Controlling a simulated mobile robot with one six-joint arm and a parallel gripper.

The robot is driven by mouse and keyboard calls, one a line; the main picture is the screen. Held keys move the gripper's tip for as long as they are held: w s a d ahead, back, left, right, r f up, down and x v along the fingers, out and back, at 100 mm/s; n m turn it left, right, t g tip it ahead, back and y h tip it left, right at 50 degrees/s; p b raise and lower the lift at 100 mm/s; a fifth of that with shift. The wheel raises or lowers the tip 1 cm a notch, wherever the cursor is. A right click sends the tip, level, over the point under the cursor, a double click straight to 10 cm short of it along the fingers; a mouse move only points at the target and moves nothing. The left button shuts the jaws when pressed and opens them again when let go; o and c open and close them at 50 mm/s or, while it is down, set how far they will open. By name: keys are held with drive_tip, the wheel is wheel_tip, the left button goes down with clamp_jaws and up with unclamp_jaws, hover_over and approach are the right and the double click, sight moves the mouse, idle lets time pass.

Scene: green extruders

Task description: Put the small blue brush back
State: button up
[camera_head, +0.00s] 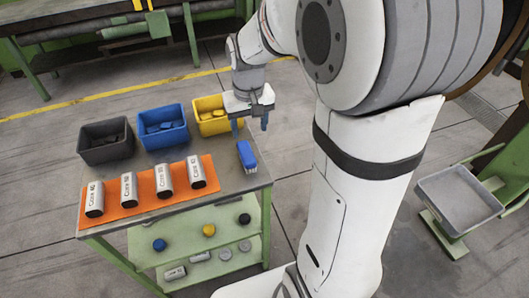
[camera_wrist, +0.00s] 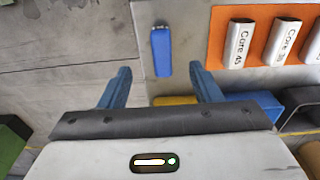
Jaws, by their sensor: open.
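The small blue brush (camera_head: 246,155) lies on the tabletop near its right edge, right of the orange mat. Where the brush's place is, I cannot tell.
A grey bin (camera_head: 105,153), a blue bin (camera_head: 164,139) and a yellow bin (camera_head: 212,127) line the table's back. Several labelled cores stand or lie on the orange mat (camera_head: 147,213). A lower shelf (camera_head: 190,255) holds small parts. A grey tray (camera_head: 458,199) stands at the right.

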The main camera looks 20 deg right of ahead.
drive_tip(key=s+r+t, duration=0.2)
drive_tip(key=s+r, duration=0.2)
drive_tip(key=s, duration=1.2)
drive_tip(key=shift+s+a, duration=0.15)
